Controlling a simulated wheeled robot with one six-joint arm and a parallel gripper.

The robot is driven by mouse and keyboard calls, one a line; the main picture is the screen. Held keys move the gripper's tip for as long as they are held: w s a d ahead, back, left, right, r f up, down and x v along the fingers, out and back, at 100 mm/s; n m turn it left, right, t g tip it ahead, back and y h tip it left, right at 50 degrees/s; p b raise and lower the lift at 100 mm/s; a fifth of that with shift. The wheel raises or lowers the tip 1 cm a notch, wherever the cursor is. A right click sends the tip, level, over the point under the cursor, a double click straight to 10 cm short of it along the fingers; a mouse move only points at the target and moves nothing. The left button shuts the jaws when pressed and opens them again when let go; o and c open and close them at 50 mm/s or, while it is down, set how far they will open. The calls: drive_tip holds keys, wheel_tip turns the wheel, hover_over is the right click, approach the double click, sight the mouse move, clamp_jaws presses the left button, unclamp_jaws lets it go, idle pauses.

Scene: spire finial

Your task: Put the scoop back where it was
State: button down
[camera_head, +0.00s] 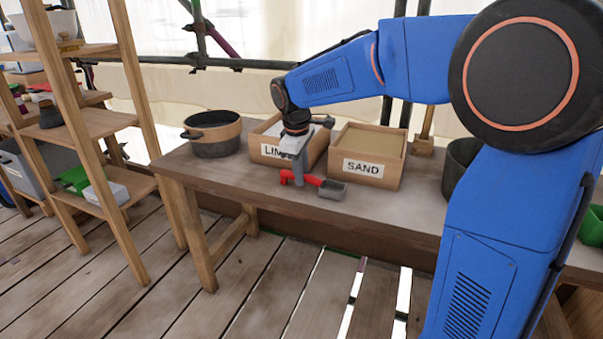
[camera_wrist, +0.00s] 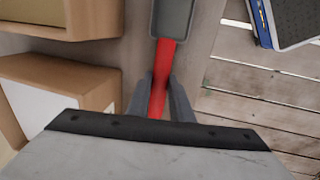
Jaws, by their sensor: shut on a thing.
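The scoop (camera_head: 332,190) has a red handle and a grey metal head. My gripper (camera_head: 300,178) is shut on its red handle, near the front edge of the wooden table (camera_head: 400,203). In the wrist view my gripper (camera_wrist: 160,98) has a finger on each side of the handle, and the scoop's grey head (camera_wrist: 173,18) points away from it. I cannot tell whether the scoop touches the table top. The lime box (camera_head: 266,151) is behind my gripper and partly hidden by it. The sand box (camera_head: 368,156) is just right of it.
A dark pot (camera_head: 213,134) stands on the table left of the lime box. A dark bucket (camera_head: 459,162) stands right of the sand box, partly behind my arm. A wooden shelf (camera_head: 108,123) with several items is at left. Bare table top lies in front of the boxes.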

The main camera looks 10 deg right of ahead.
drive_tip(key=c, duration=1.6)
unclamp_jaws()
drive_tip(key=shift+f, duration=0.1)
wheel_tip(320, 180, up, 12)
drive_tip(key=s+a, duration=0.1)
drive_tip(key=s, duration=0.1)
drive_tip(key=s+d+f+m+t, duration=0.1)
drive_tip(key=s+d+f+m, duration=0.2)
drive_tip(key=s, duration=0.7)
drive_tip(key=s+d+f+m+t, duration=0.1)
drive_tip(key=s+d+f+m, duration=0.3)
drive_tip(key=s+f, duration=0.3)
drive_tip(key=s+d+f+m+t+y, duration=0.1)
drive_tip(key=s+d+f+m, duration=0.2)
drive_tip(key=s, duration=1.2)
drive_tip(key=shift+s+d+f+m, duration=0.1)
drive_tip(key=shift+d+f+m, duration=0.15)
drive_tip(key=shift+f, duration=0.35)
drive_tip(key=shift+s+d+f+m, duration=0.15)
drive_tip(key=shift+d+f, duration=0.2)
drive_tip(key=shift+f, duration=0.2)
drive_tip(key=shift+w, duration=0.1)
